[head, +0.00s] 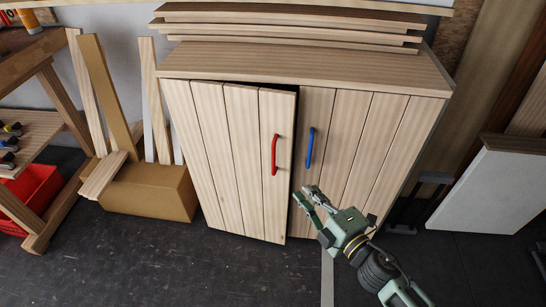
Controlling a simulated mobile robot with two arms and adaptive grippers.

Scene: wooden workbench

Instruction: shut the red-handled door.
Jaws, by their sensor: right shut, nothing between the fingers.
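The red-handled door (240,150) is the left door of the wooden cabinet (300,62). It stands slightly ajar, with a dark gap along its top and right edge. Its red handle (274,154) is upright near the door's right edge. The right door (355,140) has a blue handle (310,148) and looks shut. My right gripper (307,197) is shut and empty. It appears in front of the lower cabinet, just right of the red-handled door's free edge and below the handles. I cannot tell whether it touches either door. My left gripper is not in view.
A cardboard box (150,190) with wooden planks stands left of the cabinet. A workbench with a red bin (35,195) is at the far left. A white panel (492,190) leans at the right. The dark floor (180,265) in front of the cabinet is clear.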

